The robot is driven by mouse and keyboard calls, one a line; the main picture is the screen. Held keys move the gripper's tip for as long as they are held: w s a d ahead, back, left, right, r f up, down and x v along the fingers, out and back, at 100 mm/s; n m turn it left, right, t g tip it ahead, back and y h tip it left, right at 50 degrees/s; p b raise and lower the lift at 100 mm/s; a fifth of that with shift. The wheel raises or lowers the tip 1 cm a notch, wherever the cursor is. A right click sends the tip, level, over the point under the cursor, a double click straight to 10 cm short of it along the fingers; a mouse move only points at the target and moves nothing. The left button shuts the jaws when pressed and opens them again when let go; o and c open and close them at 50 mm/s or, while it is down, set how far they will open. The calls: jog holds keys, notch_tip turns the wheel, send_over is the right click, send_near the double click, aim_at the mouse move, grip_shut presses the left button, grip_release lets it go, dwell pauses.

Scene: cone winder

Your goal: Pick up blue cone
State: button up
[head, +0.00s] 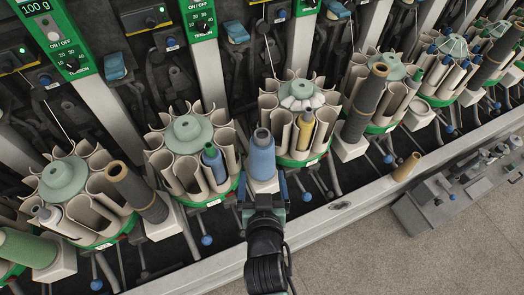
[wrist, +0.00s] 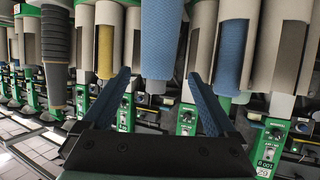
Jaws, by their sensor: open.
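A blue cone (head: 262,158) stands on a pale block between two round magazines, in the middle of the head view. It also shows in the wrist view (wrist: 161,38), hanging down from the top edge between my finger lines. My gripper (head: 262,184) is open at the near side of this cone, with one finger to each side. In the wrist view my gripper (wrist: 158,76) has its fingers spread wide and nothing held between them. Whether the fingers touch the cone cannot be told. Another blue cone (head: 213,162) sits in the magazine to the left.
A yellow cone (head: 305,130) sits in the magazine (head: 299,90) to the right. A dark cone (head: 365,103) stands further right, another (head: 137,192) to the left. A tan tube (head: 406,167) stands on the front rail.

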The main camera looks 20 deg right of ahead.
aim_at(261, 158)
jog(key=x, duration=0.6)
jog(key=shift+w+d, duration=0.1)
jog(key=shift+w, duration=0.2)
jog(key=shift+x, duration=2.6)
jog(key=shift+s+d+f, duration=0.1)
jog(key=shift+f, duration=0.05)
jog(key=c, duration=1.1)
